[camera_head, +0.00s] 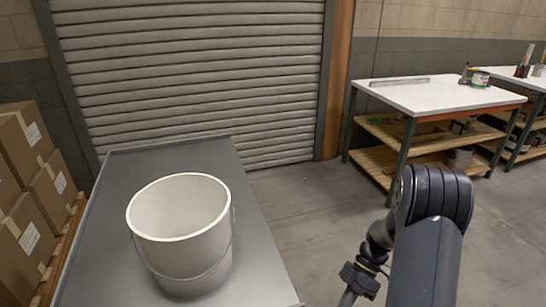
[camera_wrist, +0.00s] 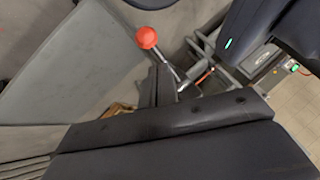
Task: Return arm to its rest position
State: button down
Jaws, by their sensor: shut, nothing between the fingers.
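My arm rises at the right of the head view, its dark elbow high and its wrist folded down toward the bottom edge. My gripper (camera_wrist: 159,80) shows in the wrist view as narrow dark fingers beyond a dark bolted body. It is shut and holds nothing. In the head view the fingertips are not clearly seen, and the lower end of the wrist runs out of the frame. The gripper is apart from the white bucket.
A white empty-looking bucket (camera_head: 185,240) stands upright on a grey table (camera_head: 110,195) at left. Cardboard boxes (camera_head: 25,165) are stacked at far left. A white-topped workbench (camera_head: 435,97) stands behind right. Open floor lies between the grey table and the bench.

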jog(key=shift+s+a+r+m+t+h+p, duration=0.15)
jog(key=shift+r+t+h+p, duration=0.1)
jog(key=shift+r+h+p, duration=0.3)
jog(key=shift+s+a+r+m+t+h+p, duration=0.15)
jog(key=shift+r+t+h+p, duration=0.15)
jog(key=shift+r+h, duration=0.35)
jog(key=shift+d+f, duration=0.1)
jog(key=shift+f, duration=0.05)
